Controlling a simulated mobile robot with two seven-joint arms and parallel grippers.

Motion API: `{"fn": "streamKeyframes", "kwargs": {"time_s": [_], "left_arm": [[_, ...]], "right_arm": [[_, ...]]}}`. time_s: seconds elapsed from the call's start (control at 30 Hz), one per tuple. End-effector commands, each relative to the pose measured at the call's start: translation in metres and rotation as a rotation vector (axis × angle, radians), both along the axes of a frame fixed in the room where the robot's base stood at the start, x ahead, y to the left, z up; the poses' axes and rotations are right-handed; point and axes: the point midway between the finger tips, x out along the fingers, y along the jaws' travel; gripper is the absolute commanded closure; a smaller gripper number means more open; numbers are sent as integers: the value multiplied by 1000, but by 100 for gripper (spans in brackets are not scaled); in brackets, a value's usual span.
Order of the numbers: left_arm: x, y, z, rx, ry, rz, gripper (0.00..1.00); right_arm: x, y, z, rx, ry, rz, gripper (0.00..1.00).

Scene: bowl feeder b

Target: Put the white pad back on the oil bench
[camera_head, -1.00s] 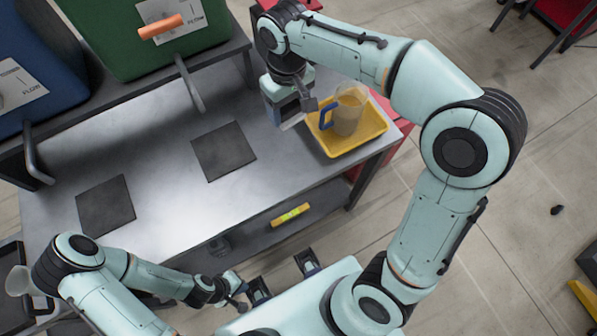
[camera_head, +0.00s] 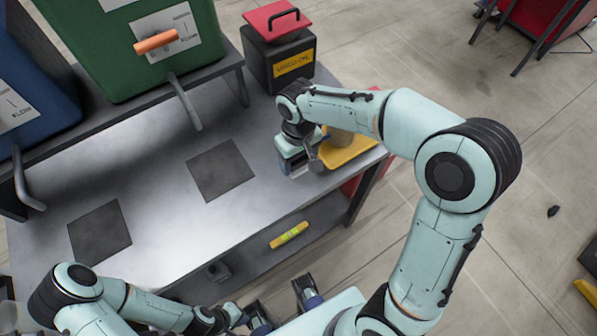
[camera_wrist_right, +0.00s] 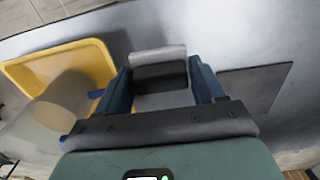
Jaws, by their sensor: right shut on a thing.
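The white pad (camera_wrist_right: 158,54) shows in the right wrist view as a pale block with a dark band, between the two blue fingers of my right gripper (camera_wrist_right: 162,82). The gripper is shut on it. In the head view my right gripper (camera_head: 297,172) is over the right part of the grey oil bench (camera_head: 150,215), just left of the yellow tray. Only a pale sliver of the pad shows below it. I cannot tell whether the pad touches the bench top.
The yellow tray (camera_head: 357,153) holds a jug (camera_head: 341,141), mostly hidden by my right arm. Two dark square mats (camera_head: 221,170) (camera_head: 99,232) lie on the bench. Green (camera_head: 150,60) and blue (camera_head: 30,90) containers and a black red-lidded box (camera_head: 280,65) stand behind. A yellow level (camera_head: 289,235) lies on the lower shelf.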

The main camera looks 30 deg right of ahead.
Motion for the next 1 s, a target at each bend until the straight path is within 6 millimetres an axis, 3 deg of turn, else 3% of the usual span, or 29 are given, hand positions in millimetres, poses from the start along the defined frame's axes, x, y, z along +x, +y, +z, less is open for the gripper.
{"fn": "streamKeyframes", "kwargs": {"time_s": [0.5, 0.93, 0.97, 1.0], "left_arm": [[-3, 0, -9, 0, 3, 0, 100], [-4, 0, -12, 0, 4, 0, 100], [-4, 0, -11, 0, 4, 0, 100], [-3, 0, -11, 0, 4, 0, 100]], "right_arm": [[0, 0, -62, 0, 1, -1, 60], [0, 0, -68, 0, -1, 0, 60], [0, 0, -67, 0, -1, 0, 22], [0, 0, -67, 0, -2, 0, 9]]}}
